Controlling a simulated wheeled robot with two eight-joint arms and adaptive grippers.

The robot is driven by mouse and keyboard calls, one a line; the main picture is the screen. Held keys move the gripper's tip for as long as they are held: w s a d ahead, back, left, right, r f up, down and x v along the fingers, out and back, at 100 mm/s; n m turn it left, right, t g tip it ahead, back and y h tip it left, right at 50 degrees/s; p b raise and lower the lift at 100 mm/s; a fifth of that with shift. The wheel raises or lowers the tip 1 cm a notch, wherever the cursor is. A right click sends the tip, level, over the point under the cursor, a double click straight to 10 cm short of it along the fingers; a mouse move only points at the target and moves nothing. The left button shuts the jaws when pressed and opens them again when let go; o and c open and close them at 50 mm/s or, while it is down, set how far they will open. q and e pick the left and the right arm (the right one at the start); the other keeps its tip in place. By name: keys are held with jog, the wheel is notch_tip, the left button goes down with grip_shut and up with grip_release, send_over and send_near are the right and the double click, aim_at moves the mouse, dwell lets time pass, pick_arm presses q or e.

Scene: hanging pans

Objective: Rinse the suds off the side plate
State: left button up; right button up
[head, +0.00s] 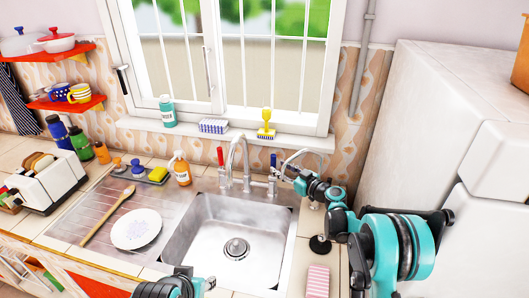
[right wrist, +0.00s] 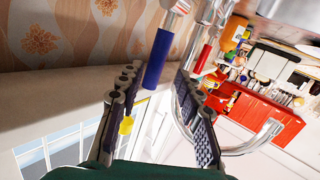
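The side plate (head: 136,229) is white with faint bluish suds on its face and lies flat on the drainboard left of the sink (head: 236,249). The steel faucet (head: 237,160) stands behind the basin, with a red handle (head: 221,157) and a blue handle (head: 273,160); no water shows. My right gripper (head: 286,171) is right beside the blue handle. In the right wrist view its fingers are spread, with the blue handle (right wrist: 158,58) between or just beyond their tips; contact cannot be told. Part of my left arm shows at the bottom edge, but its gripper does not.
A wooden spoon (head: 107,215) lies left of the plate. A pink striped sponge (head: 318,281) lies right of the sink. The basin is empty. A white fridge (head: 440,120) bounds the right.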

jog(key=w+a+y+b, duration=0.1)
jog(key=w+a, duration=0.5)
jog(key=w, duration=0.1)
jog(key=shift+r+y, duration=0.2)
jog(key=shift+y, duration=0.1)
grip_shut()
